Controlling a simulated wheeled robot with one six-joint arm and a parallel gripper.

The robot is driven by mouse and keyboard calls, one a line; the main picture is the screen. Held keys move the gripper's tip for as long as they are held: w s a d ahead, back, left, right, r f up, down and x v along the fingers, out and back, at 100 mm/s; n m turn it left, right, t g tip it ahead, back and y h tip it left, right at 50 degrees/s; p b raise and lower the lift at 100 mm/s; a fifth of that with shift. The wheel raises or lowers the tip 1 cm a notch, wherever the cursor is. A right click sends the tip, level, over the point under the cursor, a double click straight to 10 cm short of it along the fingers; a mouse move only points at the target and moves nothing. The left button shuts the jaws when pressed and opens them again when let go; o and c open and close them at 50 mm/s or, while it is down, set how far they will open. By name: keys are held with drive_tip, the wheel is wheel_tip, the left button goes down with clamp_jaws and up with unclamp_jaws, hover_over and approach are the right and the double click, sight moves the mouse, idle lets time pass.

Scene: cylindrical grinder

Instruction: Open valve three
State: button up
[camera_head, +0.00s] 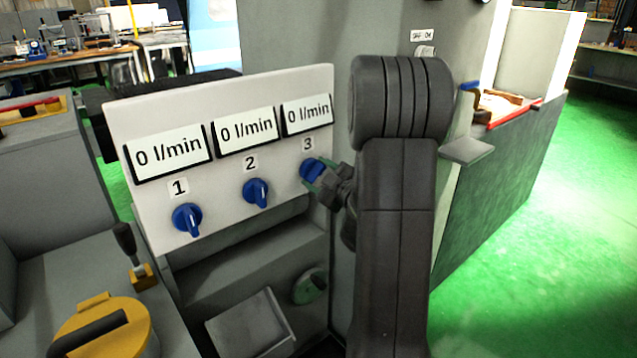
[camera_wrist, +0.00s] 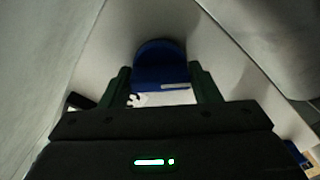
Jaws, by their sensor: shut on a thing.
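A white panel (camera_head: 225,185) carries three blue valve knobs in a row, each under a number and a display reading 0 l/min. Valve three (camera_head: 311,168) is the blue knob at the panel's right, below the number 3. My gripper (camera_head: 318,180) is at valve three and shut on it, partly covering it. In the wrist view the blue knob (camera_wrist: 160,62) sits between the two fingers of my gripper (camera_wrist: 163,85). Valve one (camera_head: 187,219) and valve two (camera_head: 256,193) stand free to the left, their pointers roughly upright.
A yellow round part (camera_head: 105,325) with a dark handle and a small black lever (camera_head: 127,243) are at the lower left. A grey tray (camera_head: 250,325) is below the panel. The grey machine body stands behind my arm. Green floor (camera_head: 540,240) is open at the right.

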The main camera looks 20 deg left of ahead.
drive_tip(key=n+b, duration=0.2)
drive_tip(key=b, duration=0.1)
drive_tip(key=n+b, duration=0.2)
drive_tip(key=b, duration=0.2)
drive_tip(key=shift+f, duration=0.4)
drive_tip(key=n+b, duration=0.2)
drive_tip(key=b, duration=0.1)
drive_tip(key=n+b, duration=0.1)
drive_tip(key=n, duration=0.1)
drive_tip(key=shift+r+b, duration=0.25)
drive_tip(key=shift+b, duration=0.15)
drive_tip(key=shift+r, duration=0.1)
drive_tip(key=o, duration=1)
drive_tip(key=shift+c, duration=0.2)
drive_tip(key=p+v, duration=0.2)
drive_tip(key=v, duration=1.1)
drive_tip(key=shift+s+d, duration=0.15)
drive_tip(key=shift+d, duration=0.2)
drive_tip(key=shift+a, duration=0.15)
